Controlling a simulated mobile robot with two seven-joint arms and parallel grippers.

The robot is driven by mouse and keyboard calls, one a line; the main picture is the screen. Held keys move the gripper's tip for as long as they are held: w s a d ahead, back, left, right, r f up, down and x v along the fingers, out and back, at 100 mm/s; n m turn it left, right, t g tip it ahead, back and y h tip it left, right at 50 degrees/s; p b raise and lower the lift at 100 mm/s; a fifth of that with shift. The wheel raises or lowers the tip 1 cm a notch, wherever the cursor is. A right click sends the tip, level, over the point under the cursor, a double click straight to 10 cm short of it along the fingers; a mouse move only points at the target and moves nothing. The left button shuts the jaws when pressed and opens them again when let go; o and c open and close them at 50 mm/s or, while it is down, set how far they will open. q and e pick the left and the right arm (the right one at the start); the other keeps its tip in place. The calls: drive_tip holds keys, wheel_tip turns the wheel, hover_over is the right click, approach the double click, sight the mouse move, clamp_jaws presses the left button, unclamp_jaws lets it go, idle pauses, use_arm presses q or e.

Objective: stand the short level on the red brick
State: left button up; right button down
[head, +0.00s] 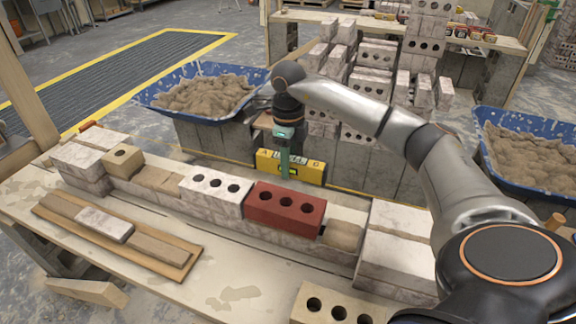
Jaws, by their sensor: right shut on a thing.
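The red brick (280,211) with three holes in its top sits in the row of bricks on the low wall, right of a white brick with holes. The short level (309,173) is yellow with a dark marking and shows just above and behind the red brick in the picture, apart from it as far as I can see. My right gripper (285,158), with teal fingers, points down and is shut on the level near its middle. The level's long side runs roughly along the row. Its height over the wall is hard to tell. My left gripper is out of view.
A white brick (214,190) and a tan block (122,160) stand to the left in the row. A wooden board (160,253) with flat pieces lies in front. Blue mortar tubs (243,108) (507,178) stand behind on both sides. A brick stack (375,55) rises at the back.

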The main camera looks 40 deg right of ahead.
drive_tip(key=b, duration=0.5)
hover_over(288, 194)
drive_tip(key=shift+f, duration=2.65)
drive_tip(key=shift+f+b, duration=0.4)
drive_tip(key=shift+f, duration=0.05)
drive_tip(key=shift+f, duration=0.4)
drive_tip(key=shift+c, duration=2.4)
unclamp_jaws()
